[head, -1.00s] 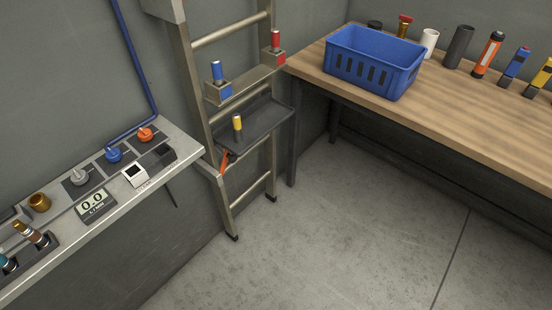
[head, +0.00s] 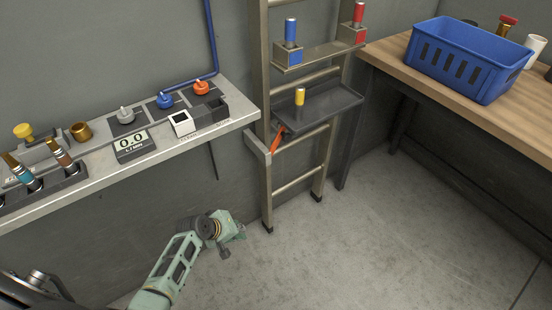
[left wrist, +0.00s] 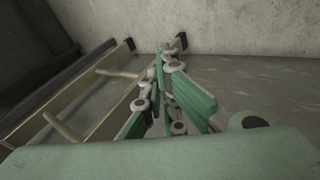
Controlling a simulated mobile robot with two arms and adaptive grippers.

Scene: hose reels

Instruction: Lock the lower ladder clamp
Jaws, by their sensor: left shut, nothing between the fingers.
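The ladder (head: 265,180) stands against the wall, its feet on the floor. A red-orange lever (head: 278,138), apparently the lower clamp, sits on its left rail just under a dark tray; it is tilted, and I cannot tell whether it is locked. My left gripper (head: 241,232) is low over the floor, left of the ladder's left foot and well below the lever. In the left wrist view my left gripper (left wrist: 161,60) is shut and empty, with the ladder (left wrist: 90,118) beyond to the left. The lever is not visible there. My right gripper is not in view.
The dark tray (head: 332,106) on the ladder holds a yellow cylinder (head: 300,96). Blue (head: 291,31) and red (head: 359,13) cylinders stand on a higher bracket. A wall shelf (head: 232,121) juts out left; a wooden bench (head: 400,68) with a blue crate (head: 462,62) stands right. The floor is clear.

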